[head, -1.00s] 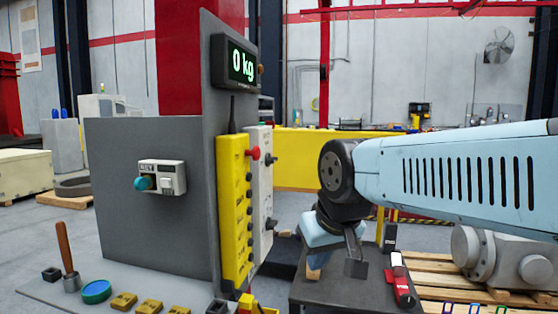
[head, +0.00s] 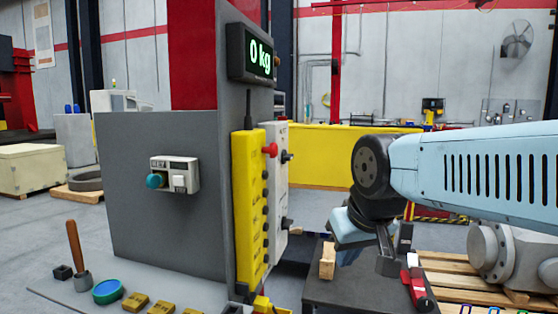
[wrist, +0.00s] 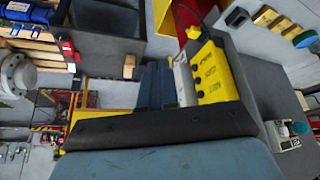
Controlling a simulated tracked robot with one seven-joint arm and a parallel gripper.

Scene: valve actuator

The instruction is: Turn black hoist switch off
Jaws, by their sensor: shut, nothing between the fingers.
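A white control box (head: 276,190) stands on edge beside a yellow pendant (head: 248,205) on the grey upright panel. Black switches stick out of its right side, an upper one (head: 287,157) and a lower one (head: 287,223); which one is the hoist switch and how it is set, I cannot tell. My gripper (head: 388,262) is shut and empty, pointing down over the dark table, right of the box and apart from it. In the wrist view the yellow pendant (wrist: 215,72) and the white box (wrist: 185,80) show beyond my gripper, which partly blocks the view.
A display (head: 252,53) reading 0 kg is above the box. A teal knob (head: 155,181) sits on a small panel at left. A wooden block (head: 327,262) and a red-and-black tool (head: 416,282) are on the dark table (head: 345,290). A large grey valve (head: 510,255) lies on a pallet at right.

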